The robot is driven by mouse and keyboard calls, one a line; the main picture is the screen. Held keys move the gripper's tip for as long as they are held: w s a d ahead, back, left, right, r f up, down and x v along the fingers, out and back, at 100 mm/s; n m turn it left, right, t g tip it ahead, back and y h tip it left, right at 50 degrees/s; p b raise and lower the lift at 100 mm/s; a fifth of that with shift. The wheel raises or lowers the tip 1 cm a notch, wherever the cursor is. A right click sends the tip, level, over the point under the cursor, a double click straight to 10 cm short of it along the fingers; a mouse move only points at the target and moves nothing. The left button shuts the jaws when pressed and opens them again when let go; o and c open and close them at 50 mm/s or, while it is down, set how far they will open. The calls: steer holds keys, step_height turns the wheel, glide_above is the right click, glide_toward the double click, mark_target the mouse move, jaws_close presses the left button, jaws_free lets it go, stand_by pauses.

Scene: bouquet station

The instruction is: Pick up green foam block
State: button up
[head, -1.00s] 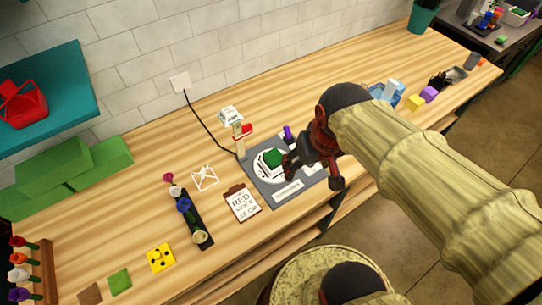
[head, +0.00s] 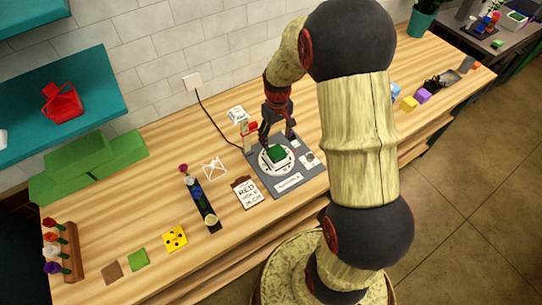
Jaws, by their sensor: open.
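The green foam block (head: 277,154) sits on a round white plate (head: 264,162) on a dark grey mat (head: 283,191) in the head view. My gripper (head: 277,139) is open and comes down from above, just behind the block, with its fingers close to the block's far side. I cannot tell whether a finger touches the block. My arm comes in from the right and its wrist stands over the back of the mat.
A clipboard card (head: 247,193) and a dark strip with flowers (head: 201,205) lie left of the mat. A small stand with a red part (head: 250,128) is close behind my gripper's left side. Larger green blocks (head: 85,165) are at the far left.

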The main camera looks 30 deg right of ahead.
mark_target(277, 151)
steer(key=f, duration=0.7)
steer(key=shift+s+f, duration=0.2)
steer(key=shift+f, duration=0.05)
steer(key=c, duration=1.4)
steer(key=shift+o, duration=0.2)
steer(key=shift+r, duration=0.1)
